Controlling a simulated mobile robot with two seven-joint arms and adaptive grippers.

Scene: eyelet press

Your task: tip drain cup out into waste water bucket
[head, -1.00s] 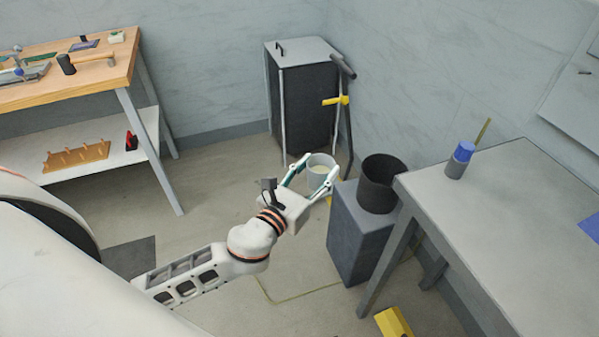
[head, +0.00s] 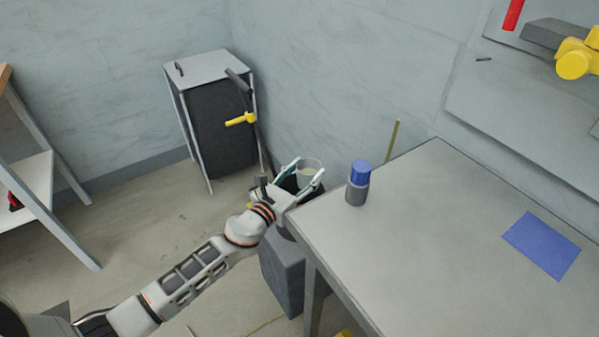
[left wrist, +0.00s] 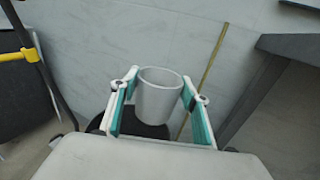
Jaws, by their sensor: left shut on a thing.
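The drain cup (left wrist: 158,98) is a pale grey round cup, held upright between the fingers of my left gripper (left wrist: 157,108) in the left wrist view. In the head view my left gripper (head: 300,178) is shut on the cup (head: 311,164), whose rim shows between the fingertips. The dark waste water bucket (head: 287,184) is behind and below the gripper, mostly hidden by it. In the left wrist view the dark bucket (left wrist: 143,130) shows below the cup. The cup is apparently above the bucket; the exact gap cannot be told. My right gripper is not in view.
The bucket's dark grey stand (head: 283,272) is close beside the grey table (head: 400,260). A blue-capped bottle (head: 357,184) stands near the table's edge, close to my gripper. A dark cabinet (head: 222,130) with a yellow-handled pipe (head: 241,119) is at the back.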

